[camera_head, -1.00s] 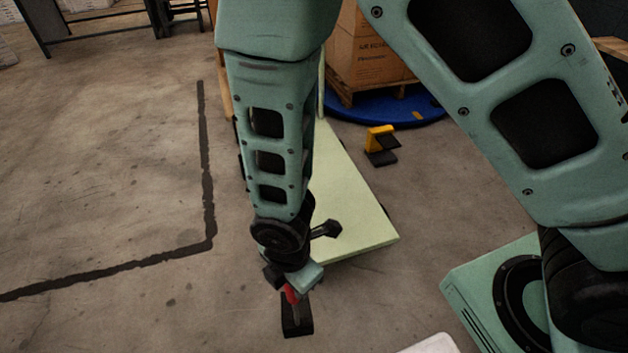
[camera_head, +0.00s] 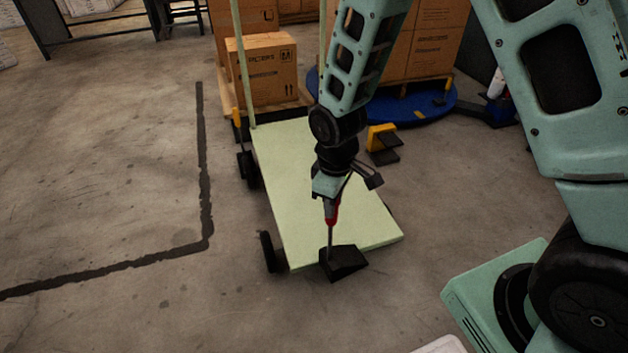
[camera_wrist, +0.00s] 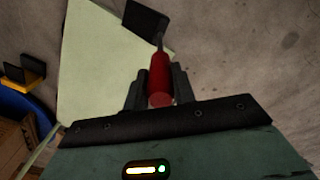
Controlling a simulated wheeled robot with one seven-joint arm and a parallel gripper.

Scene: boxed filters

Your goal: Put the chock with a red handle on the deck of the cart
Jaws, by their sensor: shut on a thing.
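The chock (camera_head: 343,262) is a black wedge with a thin rod and a red handle (camera_head: 331,212). My gripper (camera_head: 331,203) is shut on the red handle, and the wedge hangs below it. In the head view the chock overlaps the front edge of the cart's pale green deck (camera_head: 290,190); its exact height above the deck is hard to tell. In the wrist view the red handle (camera_wrist: 160,78) sits between my fingers, and the black wedge (camera_wrist: 146,22) lies across the deck's edge (camera_wrist: 95,70).
Cardboard boxes (camera_head: 265,70) stand behind the cart, near a blue round platform (camera_head: 410,108). The deck looks bare. Open floor with a dark line (camera_head: 205,180) lies to the left.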

